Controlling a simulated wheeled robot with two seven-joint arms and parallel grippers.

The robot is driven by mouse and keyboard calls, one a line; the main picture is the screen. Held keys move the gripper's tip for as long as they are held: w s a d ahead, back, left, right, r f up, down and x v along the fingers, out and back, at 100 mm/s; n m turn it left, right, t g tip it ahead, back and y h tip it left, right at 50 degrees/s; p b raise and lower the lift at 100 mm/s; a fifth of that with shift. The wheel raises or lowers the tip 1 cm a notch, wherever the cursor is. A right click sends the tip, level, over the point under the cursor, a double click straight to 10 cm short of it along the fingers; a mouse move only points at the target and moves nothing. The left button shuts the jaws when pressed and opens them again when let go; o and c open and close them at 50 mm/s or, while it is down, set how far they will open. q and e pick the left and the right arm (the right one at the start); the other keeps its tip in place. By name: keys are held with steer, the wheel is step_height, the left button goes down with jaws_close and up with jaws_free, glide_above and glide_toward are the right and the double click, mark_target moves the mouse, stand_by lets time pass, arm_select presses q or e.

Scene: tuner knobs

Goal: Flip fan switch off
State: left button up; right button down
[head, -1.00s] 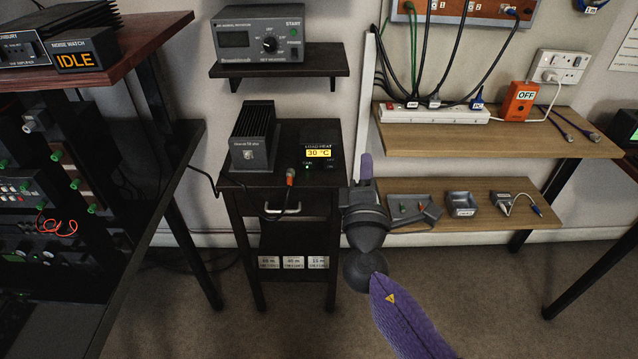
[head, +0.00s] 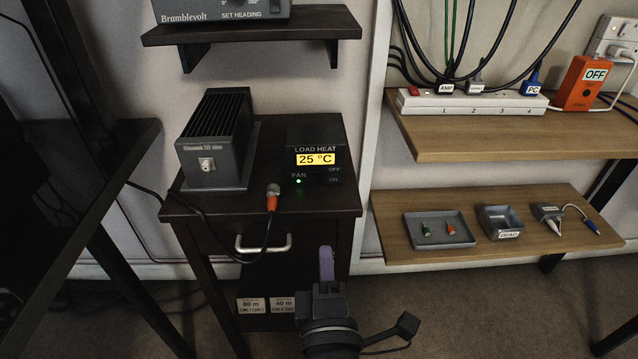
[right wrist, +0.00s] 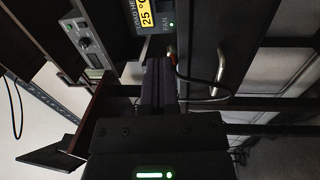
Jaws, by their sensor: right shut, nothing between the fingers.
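The LOAD HEAT box (head: 316,140) stands on the small dark cabinet (head: 205,207) and reads 25 °C. Its front has a FAN label with a lit green light (head: 298,181) and OFF and ON marks at the right. The switch lever is too small and dark to tell its position. The display (right wrist: 146,14) and green light also show at the top of the right wrist view. My right gripper (head: 326,262) is shut and empty, with purple fingers, in front of and below the box, apart from it. The fingers (right wrist: 158,82) show in the right wrist view. My left gripper is out of view.
A finned dummy load (head: 215,142) stands left of the box. A cable with an orange plug (head: 272,200) rises at the cabinet's front edge, near my right gripper's side. A drawer handle (head: 264,244) sticks out below. Wooden shelves (head: 480,236) are at the right.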

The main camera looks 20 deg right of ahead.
mark_target(321, 166)
steer(key=b+x, duration=0.1)
steer(key=x, duration=1.2)
steer(key=shift+w+d+r, duration=0.1)
steer(key=shift+w, duration=0.3)
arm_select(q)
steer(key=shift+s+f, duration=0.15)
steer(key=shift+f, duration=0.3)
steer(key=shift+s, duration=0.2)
arm_select(e)
steer(key=r+p, duration=0.2)
steer(key=p, duration=0.1)
steer(key=shift+w+d+g, duration=0.15)
steer(key=shift+w+g, duration=0.05)
steer(key=shift+g, duration=0.2)
steer(key=shift+p, duration=0.4)
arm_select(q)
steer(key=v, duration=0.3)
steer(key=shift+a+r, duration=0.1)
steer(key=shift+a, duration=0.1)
arm_select(e)
steer(key=shift+f, duration=0.2)
